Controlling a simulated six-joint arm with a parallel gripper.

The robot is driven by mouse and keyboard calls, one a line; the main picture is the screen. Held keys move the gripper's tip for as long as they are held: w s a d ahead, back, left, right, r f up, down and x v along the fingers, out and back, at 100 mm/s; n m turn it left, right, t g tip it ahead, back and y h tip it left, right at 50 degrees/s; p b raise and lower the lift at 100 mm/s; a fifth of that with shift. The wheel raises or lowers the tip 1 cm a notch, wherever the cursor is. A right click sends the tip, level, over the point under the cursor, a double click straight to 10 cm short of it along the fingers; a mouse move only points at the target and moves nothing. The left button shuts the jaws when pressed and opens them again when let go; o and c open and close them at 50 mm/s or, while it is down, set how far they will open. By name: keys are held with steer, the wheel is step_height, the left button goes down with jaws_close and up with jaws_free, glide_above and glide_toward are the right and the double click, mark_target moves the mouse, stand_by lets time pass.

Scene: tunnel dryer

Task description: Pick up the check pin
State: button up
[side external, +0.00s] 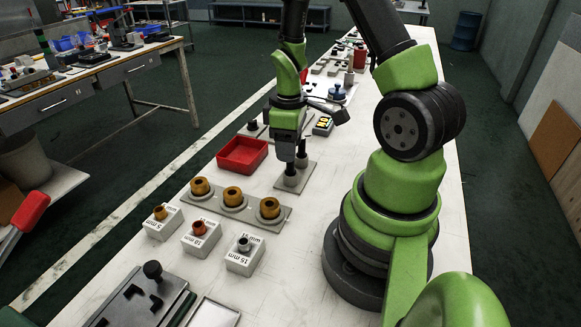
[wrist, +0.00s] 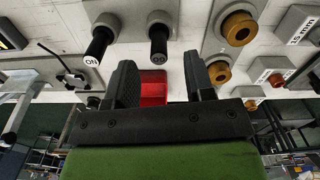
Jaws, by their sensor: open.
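Two black pins stand upright in round grey seats on a grey plate in the middle of the table. One pin (side external: 302,148) is at the rear and one (side external: 290,170) is nearer the front. In the wrist view one pin (wrist: 100,42) has a white end that reads as ON in the picture, and the other (wrist: 159,38) has a dark end with an unclear mark. Which is the check pin I cannot tell. My gripper (side external: 288,152) points down above the front pin. In the wrist view my gripper (wrist: 162,80) is open, with nothing seen between its fingers.
A red tray (side external: 242,154) lies left of the plate. A plate with several brass rings (side external: 232,194) and labelled white blocks (side external: 245,257) are nearer the camera. A blue-topped part (side external: 337,92) and a dark device with a yellow display (side external: 323,125) stand behind.

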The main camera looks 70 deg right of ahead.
mark_target(290, 171)
step_height(290, 171, down, 4)
steer(key=shift+s+f, duration=0.15)
steer(key=shift+f, duration=0.1)
jaws_close()
steer(key=shift+r, duration=0.1)
step_height(290, 171, up, 9)
steer(key=shift+r, duration=0.1)
steer(key=w+a+f+n, duration=0.1)
steer(key=w+a+n, duration=0.5)
steer(key=w+a, duration=0.4)
steer(key=w, duration=0.6)
steer(key=shift+w+a, duration=0.2)
steer(key=shift+w, duration=0.15)
